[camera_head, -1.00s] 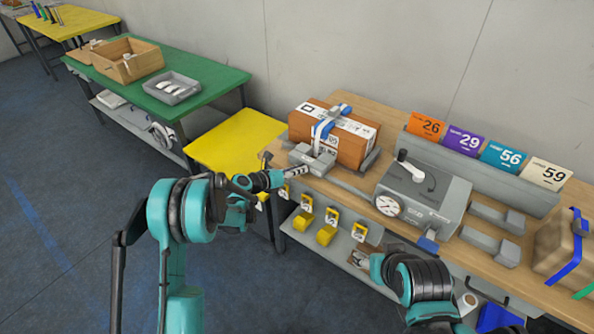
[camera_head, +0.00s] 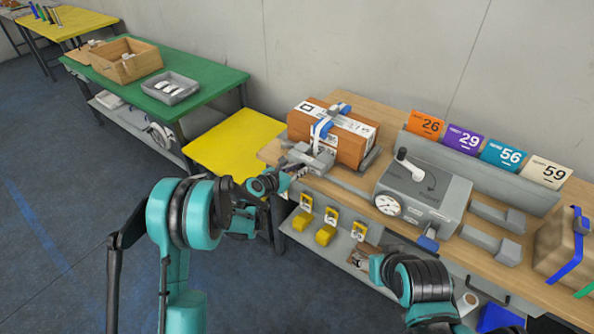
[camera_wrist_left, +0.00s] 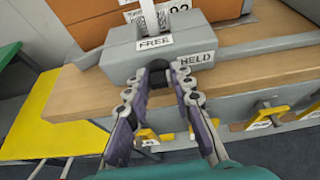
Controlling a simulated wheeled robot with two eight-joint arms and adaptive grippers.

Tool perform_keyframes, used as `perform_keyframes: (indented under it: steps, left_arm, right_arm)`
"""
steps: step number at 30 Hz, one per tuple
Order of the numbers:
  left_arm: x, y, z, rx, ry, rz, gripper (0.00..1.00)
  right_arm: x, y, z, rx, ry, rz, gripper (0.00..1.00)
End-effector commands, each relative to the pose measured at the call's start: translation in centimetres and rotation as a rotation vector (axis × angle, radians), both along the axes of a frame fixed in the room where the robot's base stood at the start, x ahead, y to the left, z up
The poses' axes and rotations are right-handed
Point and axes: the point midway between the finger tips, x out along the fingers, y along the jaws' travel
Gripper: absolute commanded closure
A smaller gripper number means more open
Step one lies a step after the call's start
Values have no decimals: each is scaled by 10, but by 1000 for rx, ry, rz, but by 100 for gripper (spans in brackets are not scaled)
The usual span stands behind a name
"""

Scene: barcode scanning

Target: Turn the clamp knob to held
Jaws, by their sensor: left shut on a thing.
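The grey clamp block (camera_head: 312,160) stands at the near left end of the wooden bench, in front of a brown box (camera_head: 345,142). In the left wrist view the clamp block (camera_wrist_left: 118,66) carries a FREE label (camera_wrist_left: 155,42) on top and a HELD label (camera_wrist_left: 194,60) at its right. My left gripper (camera_head: 291,176) is at the block's front; in the wrist view its fingers (camera_wrist_left: 160,72) are shut on the dark clamp knob, which they mostly hide. I cannot read the knob's setting. My right arm is at the lower right; its gripper does not show.
A grey device with a dial and crank (camera_head: 425,195) stands right of the clamp. Numbered cards (camera_head: 464,140) line the back. Yellow tags (camera_head: 327,233) hang below the bench's front edge. A yellow table (camera_head: 235,143) adjoins on the left.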

Motion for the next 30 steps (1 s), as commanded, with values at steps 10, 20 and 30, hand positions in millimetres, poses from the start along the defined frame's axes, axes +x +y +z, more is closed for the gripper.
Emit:
perform_keyframes:
  steps: [10, 20, 30]
  left_arm:
    - [0, 0, -1, 17, -10, -2, 100]
    - [0, 0, -1, 15, -10, -1, 68]
    - [-17, 12, 9, 13, -9, 1, 68]
  right_arm:
    - [0, 0, 0, 0, 0, 0, 42]
    - [0, 0, 0, 0, 0, 0, 42]
    - [0, 0, 0, 0, 0, 0, 42]
